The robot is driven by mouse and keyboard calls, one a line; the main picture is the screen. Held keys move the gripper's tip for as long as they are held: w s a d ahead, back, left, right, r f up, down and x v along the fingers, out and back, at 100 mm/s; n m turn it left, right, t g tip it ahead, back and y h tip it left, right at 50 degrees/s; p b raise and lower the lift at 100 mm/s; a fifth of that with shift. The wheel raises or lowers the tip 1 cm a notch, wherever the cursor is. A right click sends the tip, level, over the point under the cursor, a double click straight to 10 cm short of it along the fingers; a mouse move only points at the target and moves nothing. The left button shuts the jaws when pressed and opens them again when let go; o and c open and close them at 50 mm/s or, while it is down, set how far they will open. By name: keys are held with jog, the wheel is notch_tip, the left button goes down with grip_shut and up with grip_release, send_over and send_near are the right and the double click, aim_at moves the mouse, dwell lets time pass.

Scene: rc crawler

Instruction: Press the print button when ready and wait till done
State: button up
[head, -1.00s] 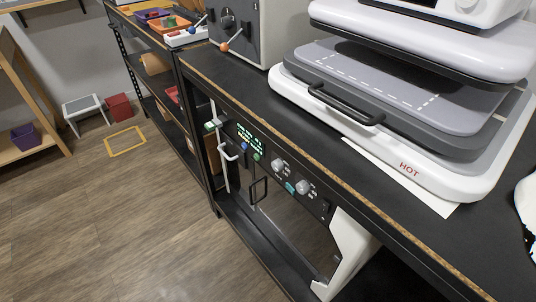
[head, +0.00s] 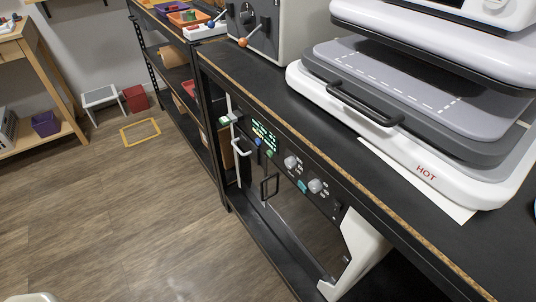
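A machine sits under the black bench, with a dark control panel (head: 290,163) on its front. The panel carries a lit green display (head: 264,137), a small blue button (head: 258,141), a green button (head: 269,153), a teal button (head: 302,186) and two grey knobs (head: 315,186). The labels are too small to read, so I cannot tell which one is the print button. A black handle (head: 270,187) stands below the panel.
A white and grey press (head: 420,110) marked HOT stands open on the black bench (head: 235,62). A grey machine (head: 280,30) with coloured levers stands behind it. A yellow frame (head: 140,131) lies on the floor.

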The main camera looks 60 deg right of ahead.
grip_shut()
dwell(0.3)
dwell(1.0)
